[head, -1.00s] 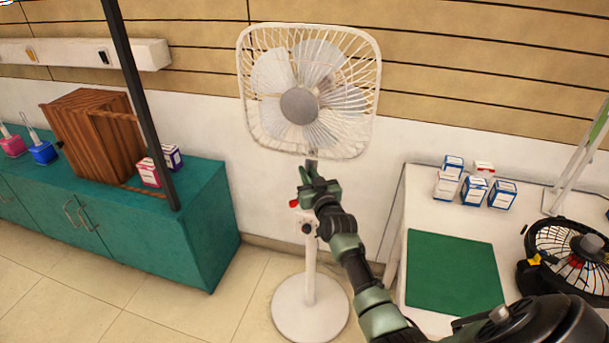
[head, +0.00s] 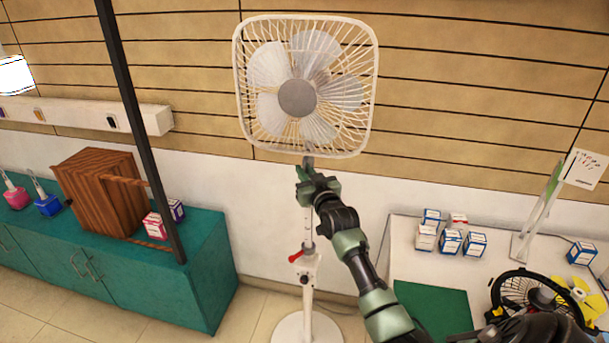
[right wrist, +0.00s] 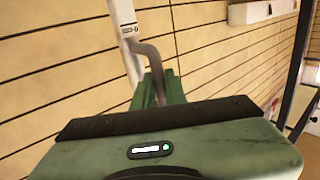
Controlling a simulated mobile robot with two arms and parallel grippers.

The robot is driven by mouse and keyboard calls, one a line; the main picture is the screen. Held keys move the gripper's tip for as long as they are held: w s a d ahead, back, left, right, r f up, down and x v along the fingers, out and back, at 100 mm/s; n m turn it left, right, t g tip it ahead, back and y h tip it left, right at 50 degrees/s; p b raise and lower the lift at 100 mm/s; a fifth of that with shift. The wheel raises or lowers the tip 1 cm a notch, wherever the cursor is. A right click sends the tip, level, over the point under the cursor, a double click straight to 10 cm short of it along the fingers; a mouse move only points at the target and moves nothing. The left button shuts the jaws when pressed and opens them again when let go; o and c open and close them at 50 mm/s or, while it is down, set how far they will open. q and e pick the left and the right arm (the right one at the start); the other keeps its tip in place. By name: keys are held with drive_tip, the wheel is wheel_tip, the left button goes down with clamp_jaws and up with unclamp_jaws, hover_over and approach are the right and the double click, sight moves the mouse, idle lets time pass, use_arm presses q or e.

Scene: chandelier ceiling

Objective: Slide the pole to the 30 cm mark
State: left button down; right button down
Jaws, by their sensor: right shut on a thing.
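The white standing fan has a square cage (head: 297,97) on top of a slim pole (head: 308,225). My right gripper (head: 311,180) is shut on the pole just below the cage. Below the gripper a stretch of the pole shows, with small marks too fine to read. Under it is a white collar (head: 309,266) with a red lever (head: 296,256) on its left. The round base (head: 307,328) is cut by the lower edge. In the right wrist view the green fingers (right wrist: 157,90) are at a grey bent rod (right wrist: 151,58) beside a white labelled part (right wrist: 124,22). My left gripper is out of view.
A white table (head: 403,240) on the right holds several boxes, a green mat (head: 433,303) and a dismantled black fan (head: 528,290).

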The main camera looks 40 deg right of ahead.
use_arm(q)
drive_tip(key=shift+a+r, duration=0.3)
use_arm(e)
drive_tip(key=shift+r, duration=0.6)
drive_tip(key=c, duration=1.5)
unclamp_jaws()
drive_tip(key=shift+o, duration=0.2)
drive_tip(key=shift+f, duration=0.1)
drive_tip(key=shift+s+f, duration=0.1)
drive_tip(key=shift+f, duration=0.05)
